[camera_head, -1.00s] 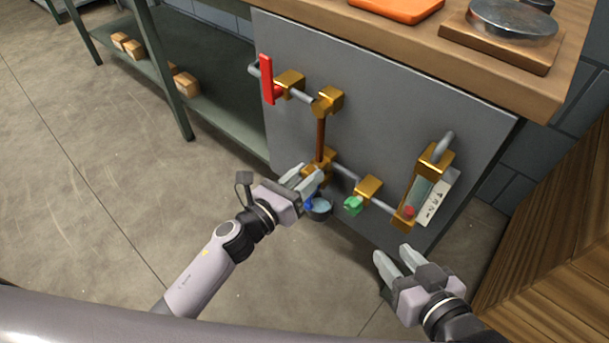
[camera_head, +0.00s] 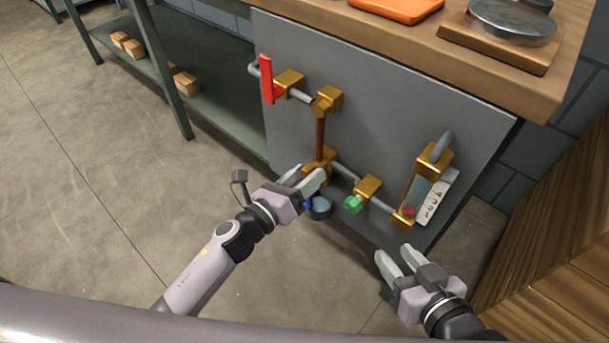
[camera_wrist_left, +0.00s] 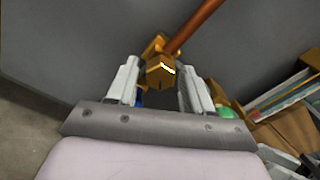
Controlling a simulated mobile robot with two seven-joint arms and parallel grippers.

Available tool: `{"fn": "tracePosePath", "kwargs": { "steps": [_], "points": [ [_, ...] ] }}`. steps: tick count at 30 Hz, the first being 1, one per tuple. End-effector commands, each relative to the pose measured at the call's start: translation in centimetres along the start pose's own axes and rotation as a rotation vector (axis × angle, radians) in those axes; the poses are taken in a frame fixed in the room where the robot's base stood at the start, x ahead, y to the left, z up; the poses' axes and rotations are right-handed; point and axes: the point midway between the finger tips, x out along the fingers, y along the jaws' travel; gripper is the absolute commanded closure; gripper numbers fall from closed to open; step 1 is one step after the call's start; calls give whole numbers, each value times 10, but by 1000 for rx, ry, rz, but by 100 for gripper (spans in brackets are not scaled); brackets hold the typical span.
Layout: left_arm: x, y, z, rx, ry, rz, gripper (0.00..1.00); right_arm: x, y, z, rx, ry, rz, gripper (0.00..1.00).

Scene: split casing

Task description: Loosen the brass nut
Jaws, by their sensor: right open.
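The brass nut (camera_wrist_left: 160,72) sits at the lower end of a copper pipe (camera_head: 320,135), on a brass fitting (camera_head: 318,166) on the grey panel; in the head view it is partly hidden by my left gripper. My left gripper (camera_head: 303,177) is open. In the left wrist view its two fingers (camera_wrist_left: 160,80) stand either side of the nut, with visible gaps, so it is not clamped. My right gripper (camera_head: 394,259) is open and empty, low at the right, away from the panel.
The panel (camera_head: 380,110) carries a red lever (camera_head: 266,80), a green knob (camera_head: 353,204) and a flow gauge (camera_head: 420,192). A small round cup (camera_head: 320,209) and a blue part lie just below the left fingers. A wooden worktop (camera_head: 450,65) overhangs the panel.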

Motion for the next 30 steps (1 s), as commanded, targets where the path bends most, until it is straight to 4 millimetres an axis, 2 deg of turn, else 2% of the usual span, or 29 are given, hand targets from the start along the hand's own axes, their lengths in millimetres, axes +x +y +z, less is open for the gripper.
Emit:
{"fn": "tracePosePath", "kwargs": {
  "steps": [11, 14, 24, 30],
  "points": [
    [-3, 0, 0, 1, 0, 1, 39, 0, 0, 0, 0, -2, -1, 57],
    [-12, 0, 0, 1, 1, 2, 39, -1, 0, -2, -4, -2, 2, 57],
    [-59, 0, 0, 0, 1, 3, 39, -6, 2, -1, -27, -11, 20, 57],
    [-71, 0, 0, 1, 0, 0, 39, -7, 4, 2, -30, -18, 25, 57]
  ]
}}
